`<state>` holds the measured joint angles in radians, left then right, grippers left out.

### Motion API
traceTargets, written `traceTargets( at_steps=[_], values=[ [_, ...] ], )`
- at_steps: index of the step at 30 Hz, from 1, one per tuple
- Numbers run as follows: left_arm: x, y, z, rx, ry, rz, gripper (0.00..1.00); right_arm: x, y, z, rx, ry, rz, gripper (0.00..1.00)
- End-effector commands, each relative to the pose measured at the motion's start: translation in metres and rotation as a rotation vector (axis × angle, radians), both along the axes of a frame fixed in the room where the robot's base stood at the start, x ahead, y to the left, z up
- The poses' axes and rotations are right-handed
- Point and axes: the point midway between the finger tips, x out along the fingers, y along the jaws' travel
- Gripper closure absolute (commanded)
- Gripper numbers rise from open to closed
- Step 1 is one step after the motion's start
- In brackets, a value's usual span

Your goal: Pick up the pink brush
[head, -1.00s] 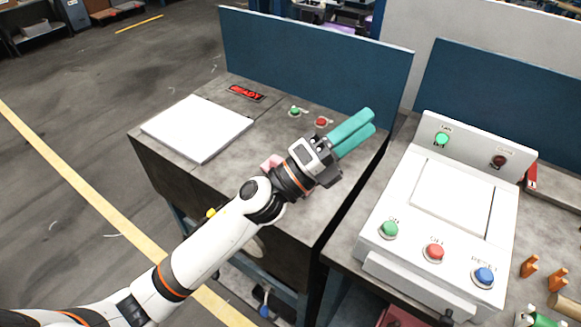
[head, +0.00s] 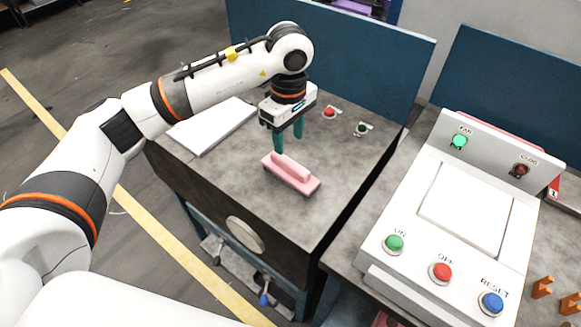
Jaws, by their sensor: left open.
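The pink brush (head: 292,174) lies on the grey tabletop of the left workbench (head: 245,205), with its raised handle upward. My left gripper (head: 289,146) points down just behind the brush, near its left half. Its two green fingers are apart with nothing visible between them. The fingertips look close to the brush, but I cannot tell whether they touch it. My right gripper is not in view.
A white panel (head: 211,127) lies on the bench left of the gripper. Small red (head: 330,112) and green (head: 361,128) buttons sit behind the brush. A blue partition (head: 370,60) stands at the back. A white control box (head: 450,215) stands to the right.

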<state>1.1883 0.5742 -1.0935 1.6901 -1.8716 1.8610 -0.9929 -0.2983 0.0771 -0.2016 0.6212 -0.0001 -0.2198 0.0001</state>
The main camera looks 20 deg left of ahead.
Motion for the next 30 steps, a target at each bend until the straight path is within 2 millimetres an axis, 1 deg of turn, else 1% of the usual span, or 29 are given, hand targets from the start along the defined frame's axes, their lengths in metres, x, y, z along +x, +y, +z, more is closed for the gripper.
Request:
traceTargets(
  at_steps=[1,3,6,11,16,19,23,28,29,30],
  values=[
    [-0.001,0.000,-0.007,-0.001,0.004,0.001,0.53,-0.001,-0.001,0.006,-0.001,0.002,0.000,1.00],
    [-0.001,0.000,-0.018,-0.002,0.003,0.001,0.53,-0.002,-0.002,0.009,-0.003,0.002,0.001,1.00],
    [0.000,0.000,-0.029,-0.002,0.002,0.001,0.53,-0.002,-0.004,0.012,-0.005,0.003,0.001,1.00],
    [-0.001,-0.001,-0.039,-0.004,0.004,0.001,0.53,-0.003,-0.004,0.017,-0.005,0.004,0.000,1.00],
    [-0.002,-0.003,-0.063,-0.004,0.006,0.001,0.53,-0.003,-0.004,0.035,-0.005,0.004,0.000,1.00],
    [0.000,-0.003,-0.078,-0.005,0.003,0.001,0.53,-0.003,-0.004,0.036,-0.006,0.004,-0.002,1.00],
    [0.000,-0.003,-0.086,-0.005,0.000,0.000,0.53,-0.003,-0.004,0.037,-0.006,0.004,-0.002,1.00],
    [0.000,-0.003,-0.087,-0.006,-0.001,0.000,0.53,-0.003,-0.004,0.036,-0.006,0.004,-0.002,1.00],
    [0.000,-0.003,-0.087,-0.006,-0.001,0.000,0.54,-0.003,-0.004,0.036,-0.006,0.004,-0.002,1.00],
    [0.000,-0.003,-0.087,-0.006,-0.001,0.000,0.61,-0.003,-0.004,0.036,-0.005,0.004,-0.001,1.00]
  ],
)
